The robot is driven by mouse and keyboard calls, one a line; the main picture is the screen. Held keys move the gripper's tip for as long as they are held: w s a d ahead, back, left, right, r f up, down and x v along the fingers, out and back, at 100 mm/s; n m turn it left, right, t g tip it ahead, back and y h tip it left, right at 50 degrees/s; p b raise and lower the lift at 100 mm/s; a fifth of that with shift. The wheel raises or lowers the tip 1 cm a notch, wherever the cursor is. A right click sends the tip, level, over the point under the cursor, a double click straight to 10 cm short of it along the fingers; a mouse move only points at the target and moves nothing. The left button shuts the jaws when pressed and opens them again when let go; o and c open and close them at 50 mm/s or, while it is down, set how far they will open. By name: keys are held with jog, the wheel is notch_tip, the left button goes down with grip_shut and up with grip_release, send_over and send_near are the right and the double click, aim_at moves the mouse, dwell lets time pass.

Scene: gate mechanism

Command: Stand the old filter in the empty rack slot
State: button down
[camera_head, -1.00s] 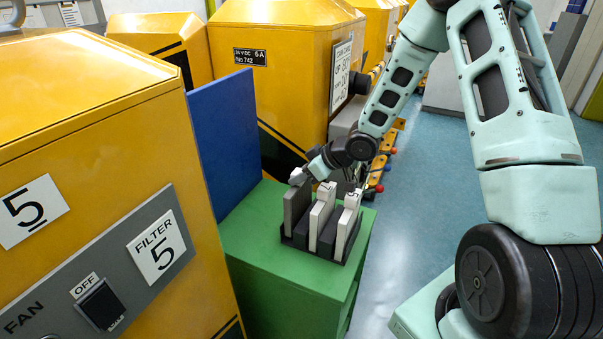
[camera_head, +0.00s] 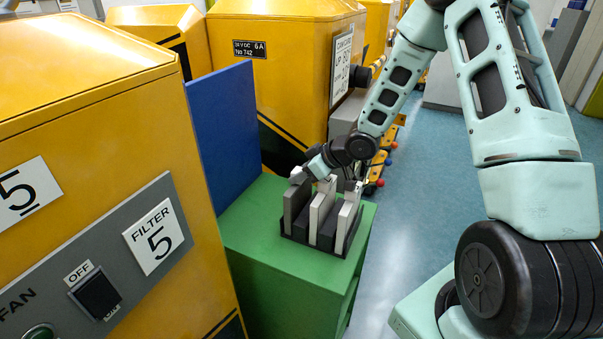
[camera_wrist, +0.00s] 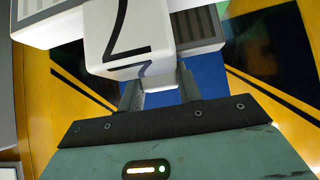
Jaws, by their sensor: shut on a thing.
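The old filter, a grey upright plate (camera_head: 293,208), stands at the left end of the dark rack (camera_head: 322,252). My gripper (camera_head: 305,175) is at its top. In the wrist view the fingers (camera_wrist: 157,90) are shut on a white handle block (camera_wrist: 118,30) marked with a black 2, which hides the fingertips. Two paler filters, one in the middle (camera_head: 321,215) and one at the right (camera_head: 346,222), stand upright beside it. Whether the old filter's lower edge rests on the rack floor cannot be told.
The rack stands on a green cabinet (camera_head: 270,280). A blue panel (camera_head: 222,130) rises behind its left side. A yellow cabinet (camera_head: 90,110) with FAN and FILTER 5 labels is at the left, another (camera_head: 285,70) behind. Floor to the right is open.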

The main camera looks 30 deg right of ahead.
jog(key=shift+s+f, duration=0.1)
jog(key=shift+f, duration=0.25)
